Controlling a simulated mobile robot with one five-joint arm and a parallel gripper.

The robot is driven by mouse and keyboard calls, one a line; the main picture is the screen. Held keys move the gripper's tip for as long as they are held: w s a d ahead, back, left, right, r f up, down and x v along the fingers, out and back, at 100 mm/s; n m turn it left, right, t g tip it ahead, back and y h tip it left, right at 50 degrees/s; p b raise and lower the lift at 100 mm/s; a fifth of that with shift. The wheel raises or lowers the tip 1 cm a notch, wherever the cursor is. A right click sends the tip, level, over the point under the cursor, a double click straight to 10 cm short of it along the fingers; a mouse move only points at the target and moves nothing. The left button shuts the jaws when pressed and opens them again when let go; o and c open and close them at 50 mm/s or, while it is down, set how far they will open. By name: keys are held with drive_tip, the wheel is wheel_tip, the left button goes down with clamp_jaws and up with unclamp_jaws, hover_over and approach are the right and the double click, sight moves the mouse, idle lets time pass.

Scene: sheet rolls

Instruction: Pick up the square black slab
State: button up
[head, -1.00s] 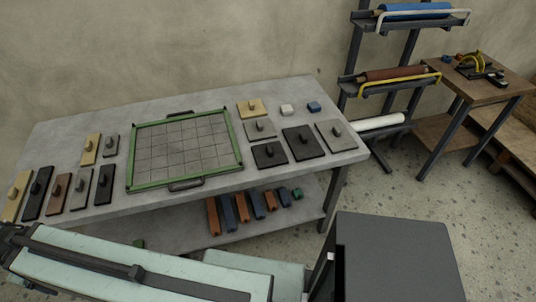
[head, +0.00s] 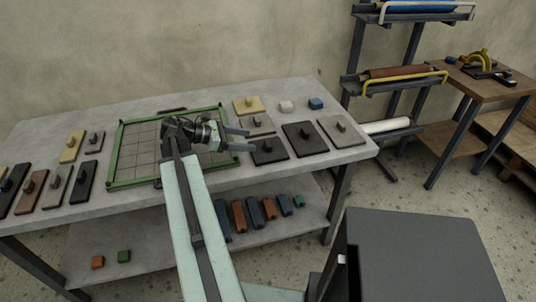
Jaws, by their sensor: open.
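Two broad black slabs with knobs lie flat at the right of the grey table. The bigger, about square one (head: 315,145) lies just left of a large grey slab. The other black slab (head: 270,157) is a little smaller and lies closer to my gripper. My gripper (head: 249,140) is open and empty, with its fingers pointing right. It shows over the right edge of the green-framed grid tray and beside the smaller black slab, partly covering the view of a grey slab. Its height above the table is hard to tell.
The green-framed tray (head: 112,168) holds a grey grid and is partly hidden by my arm. Narrow slabs, including a black one (head: 83,184), lie at the left. A large grey slab (head: 350,137), a beige slab (head: 246,108) and small white and blue blocks lie at the right.

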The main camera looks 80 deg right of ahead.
sight(265, 143)
drive_tip(key=b+x, duration=0.1)
drive_tip(key=x, duration=0.1)
drive_tip(key=b+x, duration=0.1)
drive_tip(key=x, duration=0.2)
drive_tip(key=b+x, duration=0.1)
drive_tip(key=x, duration=0.1)
drive_tip(key=shift+f, duration=0.4)
drive_tip(key=shift+s+d, duration=0.15)
drive_tip(key=shift+r, duration=0.1)
clamp_jaws()
